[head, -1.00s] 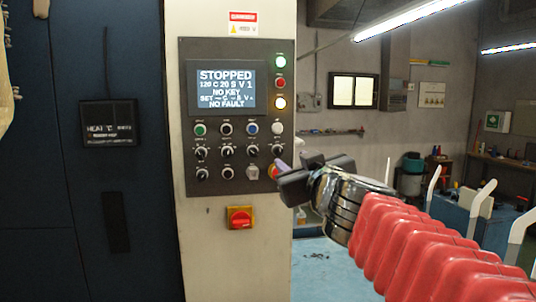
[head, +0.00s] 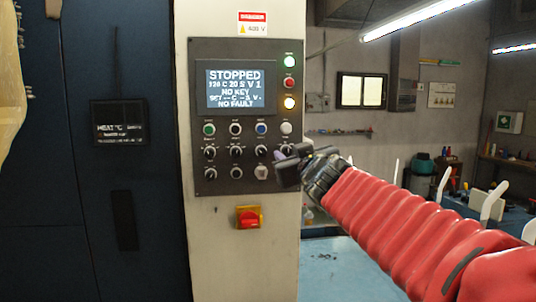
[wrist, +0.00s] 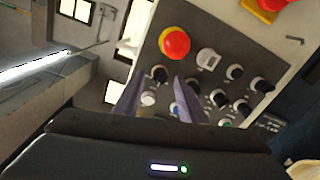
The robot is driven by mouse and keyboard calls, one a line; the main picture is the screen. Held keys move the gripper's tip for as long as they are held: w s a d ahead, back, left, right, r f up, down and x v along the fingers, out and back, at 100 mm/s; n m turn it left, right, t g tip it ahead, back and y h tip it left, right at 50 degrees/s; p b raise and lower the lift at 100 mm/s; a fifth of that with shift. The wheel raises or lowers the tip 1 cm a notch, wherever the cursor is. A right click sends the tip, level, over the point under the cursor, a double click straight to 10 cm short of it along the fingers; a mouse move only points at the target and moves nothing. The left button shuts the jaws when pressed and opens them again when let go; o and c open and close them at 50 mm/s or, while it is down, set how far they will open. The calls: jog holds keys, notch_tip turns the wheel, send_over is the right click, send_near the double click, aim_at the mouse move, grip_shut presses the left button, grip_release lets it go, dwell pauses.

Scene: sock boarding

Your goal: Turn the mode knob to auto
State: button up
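The control panel (head: 221,126) is dark grey with a display reading STOPPED, NO KEY and NO FAULT. It has rows of buttons and black rotary knobs. The labels are too small to read, so I cannot tell which knob is the mode knob. My gripper (head: 290,156) is at the panel's right edge, by the right-end knob of the upper knob row. In the wrist view my gripper (wrist: 160,84) is open, its two purple fingers on either side of that black knob (wrist: 158,74). Contact with it cannot be told.
A red emergency stop button (wrist: 175,43) is close to the fingers, beside a key switch (wrist: 208,57); my gripper hides the button in the head view. A white button (wrist: 148,98) also sits between the fingers. A red and yellow main switch (head: 249,217) is below the panel.

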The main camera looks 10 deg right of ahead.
jog(key=shift+w, duration=0.5)
jog(key=shift+c, duration=0.3)
grip_shut()
jog(key=shift+a, duration=0.2)
jog(key=shift+d, duration=0.1)
